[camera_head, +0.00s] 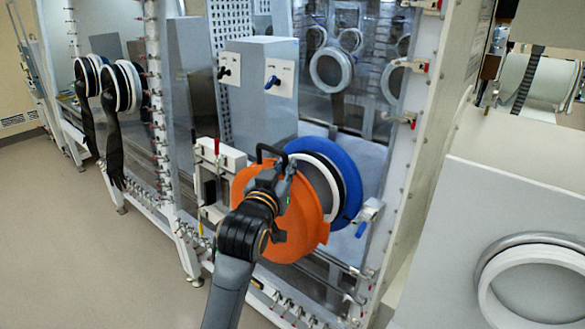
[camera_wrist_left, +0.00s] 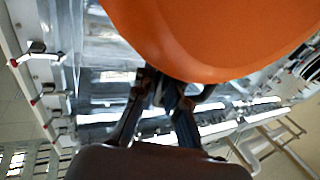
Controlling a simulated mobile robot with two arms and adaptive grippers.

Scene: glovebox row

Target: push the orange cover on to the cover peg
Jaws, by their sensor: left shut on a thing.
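The orange cover (camera_head: 305,225) is a large round disc in front of the glovebox's lower window. My left gripper (camera_head: 274,175) is at the cover's upper left face, shut on it near a black handle. In the left wrist view the orange cover (camera_wrist_left: 215,35) fills the top, and my left gripper's dark fingers (camera_wrist_left: 172,92) meet at its lower edge. I cannot make out the cover peg; it may be hidden behind the cover or my arm. My right gripper is not in view.
A blue ring (camera_head: 347,175) with a white ring inside sits behind the cover's right side. A blue-handled clamp (camera_head: 366,216) is close to its right. A white bracket box (camera_head: 218,180) is at the left. Black gloves (camera_head: 114,140) hang at far left, above clear floor (camera_head: 80,235).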

